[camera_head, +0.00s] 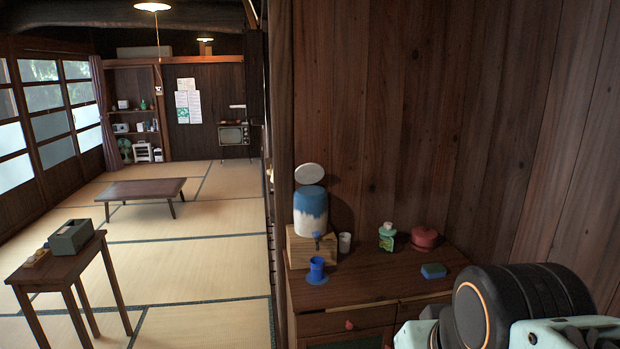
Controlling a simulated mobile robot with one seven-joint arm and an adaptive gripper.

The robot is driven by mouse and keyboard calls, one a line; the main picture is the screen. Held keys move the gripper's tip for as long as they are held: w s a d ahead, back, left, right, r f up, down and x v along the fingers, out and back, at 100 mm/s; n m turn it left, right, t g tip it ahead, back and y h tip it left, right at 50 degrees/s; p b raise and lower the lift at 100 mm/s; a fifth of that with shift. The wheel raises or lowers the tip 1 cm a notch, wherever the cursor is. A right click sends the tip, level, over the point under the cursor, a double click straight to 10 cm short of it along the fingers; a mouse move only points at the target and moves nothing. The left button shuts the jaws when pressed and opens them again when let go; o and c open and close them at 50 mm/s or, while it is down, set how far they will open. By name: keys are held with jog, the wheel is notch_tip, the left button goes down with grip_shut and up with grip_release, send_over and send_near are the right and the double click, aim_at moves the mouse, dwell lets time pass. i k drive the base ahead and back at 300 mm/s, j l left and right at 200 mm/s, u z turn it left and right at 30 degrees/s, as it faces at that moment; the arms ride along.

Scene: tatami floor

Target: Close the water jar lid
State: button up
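The water jar (310,212) is blue on top and white below, with a small tap near its base. It stands on a wooden block stand (300,250) at the left end of a wooden cabinet. Its pale round lid (309,174) is tilted up above the jar's top, so the jar looks open. My arm shows at the bottom right as a dark rounded joint with an orange ring and pale green parts. My gripper's fingers cannot be made out, and no part of the arm touches the jar.
The cabinet top (375,275) also bears a blue cup (316,268), a white cup (345,242), a green-and-white bottle (387,238), a red lidded pot (425,238) and a blue-green sponge (433,270). A wooden wall (400,120) stands close behind. Open tatami floor lies left.

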aim_at(310, 172)
jog(key=k+z, duration=0.1)
jog(key=k, duration=0.65)
jog(key=k+z, duration=0.1)
jog(key=z, duration=1.05)
jog(key=i+j+z, duration=0.1)
jog(key=z, duration=0.8)
jog(key=j, duration=4.05)
